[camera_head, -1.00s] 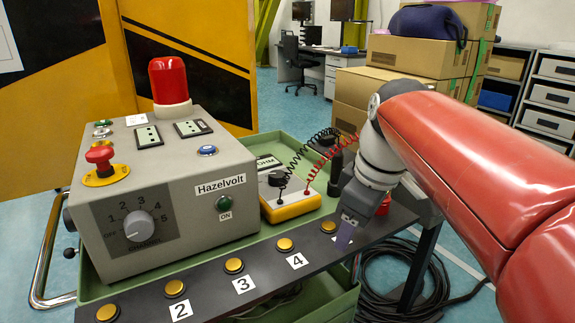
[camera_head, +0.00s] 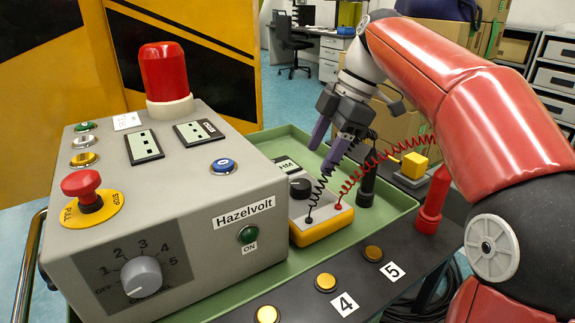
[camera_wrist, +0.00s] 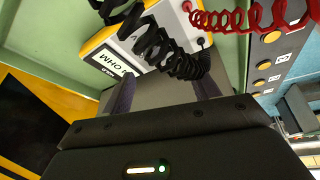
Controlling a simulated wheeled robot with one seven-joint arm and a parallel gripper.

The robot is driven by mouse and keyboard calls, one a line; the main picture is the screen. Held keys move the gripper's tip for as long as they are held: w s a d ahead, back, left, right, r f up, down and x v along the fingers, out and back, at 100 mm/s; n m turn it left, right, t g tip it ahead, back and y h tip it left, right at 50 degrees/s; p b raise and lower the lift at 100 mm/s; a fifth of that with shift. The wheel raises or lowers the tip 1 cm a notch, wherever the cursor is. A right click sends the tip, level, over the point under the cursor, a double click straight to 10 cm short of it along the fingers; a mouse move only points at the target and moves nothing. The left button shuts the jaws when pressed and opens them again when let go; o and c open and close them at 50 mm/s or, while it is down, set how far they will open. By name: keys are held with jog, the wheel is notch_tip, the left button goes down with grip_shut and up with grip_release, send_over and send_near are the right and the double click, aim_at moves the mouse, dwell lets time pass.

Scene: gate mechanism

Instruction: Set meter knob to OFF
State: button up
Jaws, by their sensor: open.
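The meter (camera_head: 322,222) is a small yellow and white box in the green tray, right of the grey Hazelvolt box. Its black knob (camera_head: 300,187) is on top; its pointer setting is too small to read. My gripper (camera_head: 322,157) is open and empty, with purple fingers pointing down above and behind the meter, apart from the knob. In the wrist view the meter (camera_wrist: 100,42) with its OHM label lies beyond the open fingers (camera_wrist: 163,90). A black coiled lead (camera_wrist: 188,66) crosses in front of it there and hides part of the meter.
The grey box (camera_head: 190,190) has a red beacon (camera_head: 165,75), a red stop button (camera_head: 82,184) and a separate numbered dial (camera_head: 141,276). A red coiled lead (camera_head: 372,170) runs from the meter toward the right. Black and red probes (camera_head: 433,200) stand upright there. Yellow buttons line the front ledge.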

aim_at(301, 184)
jog(key=x, duration=0.5)
jog(key=b+x, duration=0.1)
jog(key=x, duration=0.1)
jog(key=shift+w+a+f, duration=0.3)
jog(key=shift+a+f, duration=0.05)
jog(key=c, duration=1)
